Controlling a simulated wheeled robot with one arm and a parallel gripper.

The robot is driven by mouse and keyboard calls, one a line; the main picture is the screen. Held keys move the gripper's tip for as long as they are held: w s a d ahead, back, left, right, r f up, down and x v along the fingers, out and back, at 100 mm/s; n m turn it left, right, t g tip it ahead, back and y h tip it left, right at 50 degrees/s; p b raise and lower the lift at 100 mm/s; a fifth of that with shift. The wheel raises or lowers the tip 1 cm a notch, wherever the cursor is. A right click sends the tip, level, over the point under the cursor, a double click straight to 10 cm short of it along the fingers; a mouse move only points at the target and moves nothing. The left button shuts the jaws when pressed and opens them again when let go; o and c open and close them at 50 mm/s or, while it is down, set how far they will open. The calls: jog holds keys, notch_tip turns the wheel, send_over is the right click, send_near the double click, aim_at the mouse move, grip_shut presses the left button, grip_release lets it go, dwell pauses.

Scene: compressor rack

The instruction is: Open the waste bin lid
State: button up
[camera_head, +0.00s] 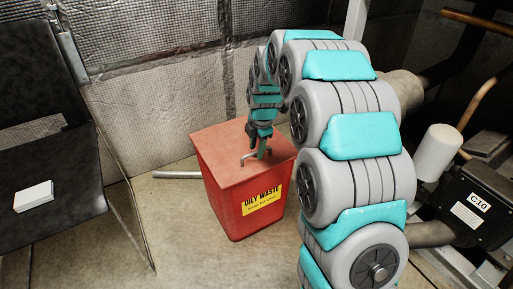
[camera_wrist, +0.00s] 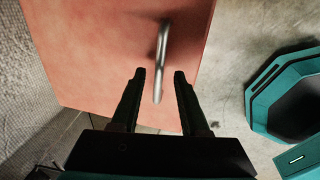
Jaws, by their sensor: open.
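The red waste bin (camera_head: 234,205) stands on the floor with a yellow "OILY WASTE" label on its front. Its flat lid (camera_head: 215,148) lies closed on top and fills much of the wrist view (camera_wrist: 95,45). A metal bar handle (camera_wrist: 163,50) rises from the lid; part of it shows in the head view (camera_head: 248,156). My gripper (camera_wrist: 159,73) is open above the lid. In the wrist view its two dark fingers lie on either side of the handle's near end. I cannot tell whether they touch it.
A dark chair-like frame (camera_head: 60,190) with a white block (camera_head: 34,196) stands at the left. Dark machinery (camera_head: 470,200) with a white canister (camera_head: 437,152) is at the right. A quilted wall (camera_head: 140,110) is behind the bin. A pipe (camera_head: 177,174) lies left of it.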

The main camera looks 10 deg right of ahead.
jog(key=shift+f, duration=0.1)
grip_shut()
dwell(0.3)
dwell(1.1)
